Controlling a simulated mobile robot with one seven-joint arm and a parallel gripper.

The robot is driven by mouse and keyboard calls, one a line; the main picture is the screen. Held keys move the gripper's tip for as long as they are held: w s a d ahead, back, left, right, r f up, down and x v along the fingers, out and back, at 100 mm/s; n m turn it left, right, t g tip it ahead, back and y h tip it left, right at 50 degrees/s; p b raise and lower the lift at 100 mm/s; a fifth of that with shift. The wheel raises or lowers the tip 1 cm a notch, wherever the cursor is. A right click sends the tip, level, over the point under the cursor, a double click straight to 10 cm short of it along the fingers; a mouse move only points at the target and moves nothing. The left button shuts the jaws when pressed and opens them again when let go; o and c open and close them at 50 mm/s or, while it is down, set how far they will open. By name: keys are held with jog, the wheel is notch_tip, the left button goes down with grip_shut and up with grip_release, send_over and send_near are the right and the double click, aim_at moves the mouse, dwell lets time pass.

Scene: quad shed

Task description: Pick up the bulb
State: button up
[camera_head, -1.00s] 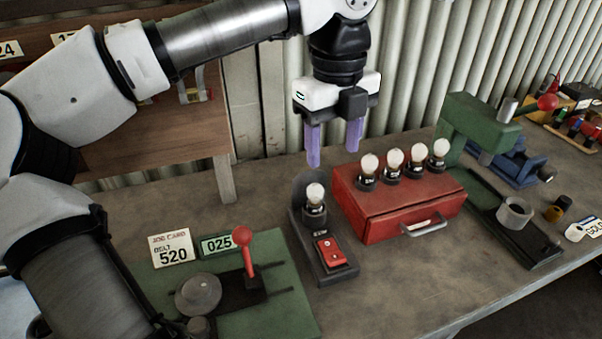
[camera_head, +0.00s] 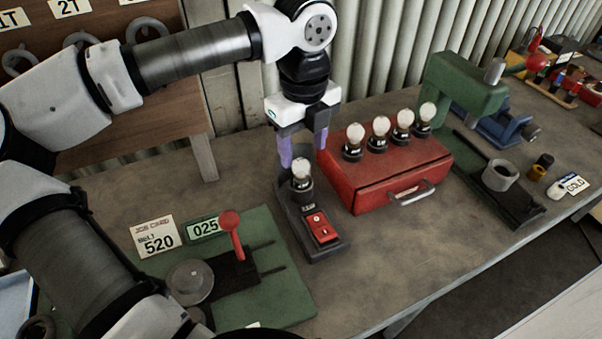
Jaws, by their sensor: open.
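A bulb (camera_head: 301,170) stands upright in the socket of a dark tester stand (camera_head: 325,245) with a red switch plate. Several more bulbs stand in a row on top of the red box; the leftmost one (camera_head: 355,134) is closest to the tester. My gripper (camera_head: 303,157) points down with its purple fingers apart, open and empty. Its fingertips are just above and behind the tester bulb in the picture, one to each side of it. I cannot tell whether the fingers are level with the glass in depth.
The red box (camera_head: 385,180) with a front handle stands right of the tester. A green press (camera_head: 465,85) is behind it at right. The bench front is partly clear.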

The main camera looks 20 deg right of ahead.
aim_at(301, 160)
jog(key=f, duration=0.1)
jog(key=f+p, duration=0.1)
jog(key=f, duration=0.3)
jog(key=shift+s+a+p, duration=0.2)
jog(key=shift+s+p, duration=0.05)
jog(key=shift+p, duration=0.15)
jog(key=shift+r, duration=0.1)
jog(key=c, duration=1.1)
jog(key=shift+r, duration=0.1)
notch_tip(301, 160, up, 8)
jog(key=shift+r+b, duration=0.15)
jog(key=shift+b, duration=1.95)
jog(key=shift+a, duration=0.2)
